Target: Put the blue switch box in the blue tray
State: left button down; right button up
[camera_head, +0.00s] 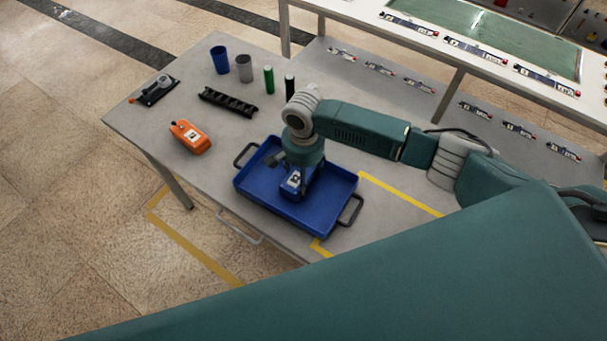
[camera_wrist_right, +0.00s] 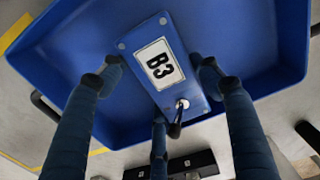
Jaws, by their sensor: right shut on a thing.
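The blue switch box (camera_head: 291,184) has a white label and is in the blue tray (camera_head: 333,211), near its middle. In the right wrist view the box (camera_wrist_right: 180,50) shows its label "B3" and a small toggle. The tray (camera_wrist_right: 280,40) surrounds it there. My right gripper (camera_head: 299,174) is over the tray, pointing down. Its fingers (camera_wrist_right: 160,85) are shut on the box, on both sides of it. I cannot tell whether the box touches the tray floor. My left gripper is not in view.
An orange box (camera_head: 190,138), a black rack (camera_head: 228,102), a blue cup (camera_head: 220,60), a grey cup (camera_head: 244,68), a green cylinder (camera_head: 269,79) and a black switch device (camera_head: 156,91) stand on the grey table (camera_head: 135,120). The tray has black handles at its ends.

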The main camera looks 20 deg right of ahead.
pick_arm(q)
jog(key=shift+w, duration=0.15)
pick_arm(e)
jog(key=o, duration=1)
jog(key=shift+f, duration=0.1)
jog(key=o, duration=0.4)
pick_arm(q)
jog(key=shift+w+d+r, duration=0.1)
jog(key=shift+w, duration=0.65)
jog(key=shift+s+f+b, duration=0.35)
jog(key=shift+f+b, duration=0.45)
pick_arm(e)
notch_tip(320, 180, up, 12)
